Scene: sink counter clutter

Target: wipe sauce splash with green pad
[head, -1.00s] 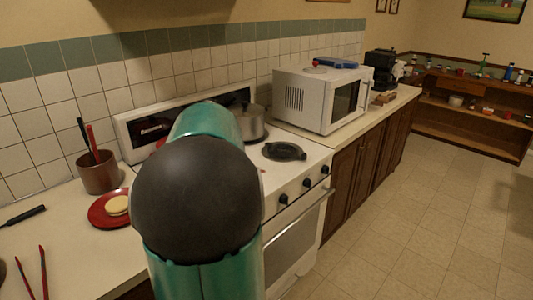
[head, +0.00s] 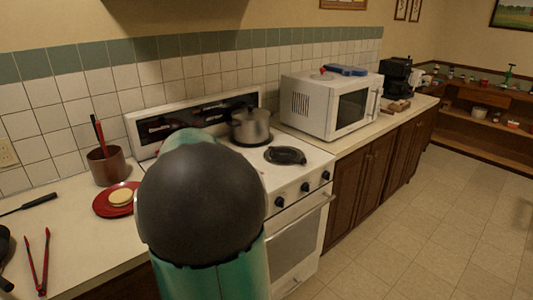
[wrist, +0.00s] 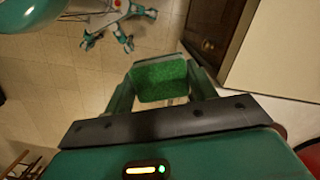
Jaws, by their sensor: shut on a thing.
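The green pad (wrist: 160,82) is between the fingers of my gripper (wrist: 161,88) in the wrist view. The gripper is shut on it, and floor tiles show behind it. In the head view the gripper and the pad are hidden behind my dark, rounded arm link. I cannot make out a sauce splash in either current view; part of the stove (head: 300,170) and counter is hidden by my arm.
A red plate (head: 103,207) with a pale round item, a brown utensil pot (head: 108,168) and red tongs (head: 38,262) are on the left counter. A metal pot (head: 251,128) stands on the stove. A microwave (head: 322,104) is farther right. The floor (head: 425,225) at right is clear.

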